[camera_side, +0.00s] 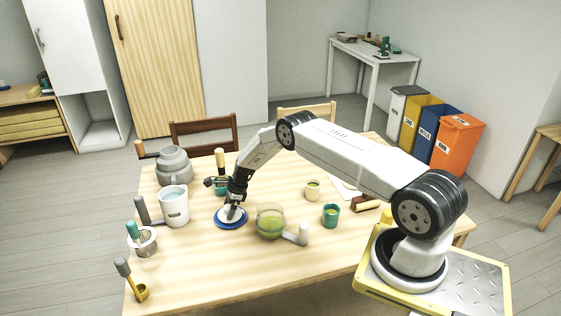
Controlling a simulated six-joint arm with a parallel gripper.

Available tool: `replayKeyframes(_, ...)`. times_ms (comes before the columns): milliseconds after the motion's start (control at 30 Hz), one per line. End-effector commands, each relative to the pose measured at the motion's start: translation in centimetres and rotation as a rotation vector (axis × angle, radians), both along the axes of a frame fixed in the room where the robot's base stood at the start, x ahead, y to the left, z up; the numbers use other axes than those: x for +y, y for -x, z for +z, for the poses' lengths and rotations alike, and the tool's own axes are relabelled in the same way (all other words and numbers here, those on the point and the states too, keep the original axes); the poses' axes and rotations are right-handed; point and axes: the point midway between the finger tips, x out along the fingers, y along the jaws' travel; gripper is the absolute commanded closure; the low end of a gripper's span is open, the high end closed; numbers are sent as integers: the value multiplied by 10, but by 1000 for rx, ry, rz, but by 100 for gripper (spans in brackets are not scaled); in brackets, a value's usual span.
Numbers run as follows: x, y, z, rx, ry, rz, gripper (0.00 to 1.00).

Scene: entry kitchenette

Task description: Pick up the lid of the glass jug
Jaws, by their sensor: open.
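The dark gripper partly hides the piece, and contact cannot be made out.
A white tub (174,206) and grey stacked pots (174,167) stand left. A small cream cup (312,190) and a teal cup (330,215) stand right. The table front (215,268) is clear.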

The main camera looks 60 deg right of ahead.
Motion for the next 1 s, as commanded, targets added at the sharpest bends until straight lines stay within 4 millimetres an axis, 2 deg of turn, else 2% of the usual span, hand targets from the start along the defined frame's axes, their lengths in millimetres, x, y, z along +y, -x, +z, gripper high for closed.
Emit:
replayKeyframes(467, 0, 0, 0, 0, 0, 0, 6)
replayKeyframes(500, 0, 0, 0, 0, 0, 0, 12)
replayKeyframes(567, 0, 0, 0, 0, 0, 0, 31)
replayKeyframes(600, 0, 0, 0, 0, 0, 0, 44)
replayKeyframes(767, 0, 0, 0, -1, -1, 0, 95)
replayKeyframes(800, 0, 0, 0, -1, -1, 0, 100)
replayKeyframes(1000, 0, -1, 1, -2, 0, 1, 100)
